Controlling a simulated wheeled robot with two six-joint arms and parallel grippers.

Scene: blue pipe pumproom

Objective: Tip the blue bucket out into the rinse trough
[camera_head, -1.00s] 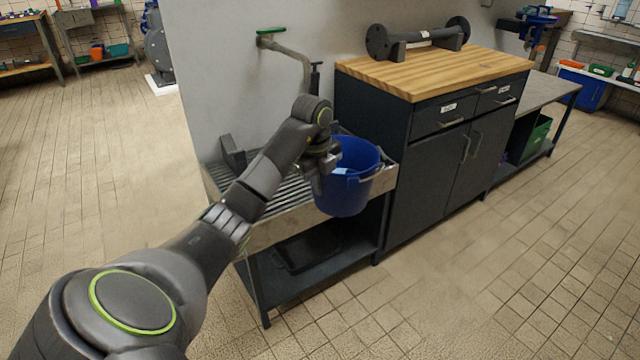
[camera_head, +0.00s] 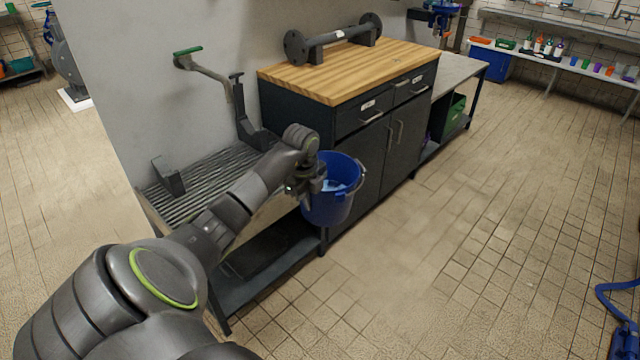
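The blue bucket (camera_head: 340,205) hangs upright in front of the right end of the rinse trough, against the cabinet's left front in the picture. Something pale shows inside it. My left gripper (camera_head: 312,186) is at the bucket's left side and appears shut on its wall or rim; the fingertips are partly hidden. The rinse trough (camera_head: 190,205) has a dark slatted top and stands against the grey wall, with my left arm crossing in front of it. My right gripper is not in view.
A tap with a green lever (camera_head: 188,51) is on the wall above the trough. A dark cabinet (camera_head: 365,160) with a wooden top (camera_head: 385,62) and a flanged pipe (camera_head: 335,40) stands right of the trough. A blue hose (camera_head: 618,315) lies at the lower right. The middle floor is clear.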

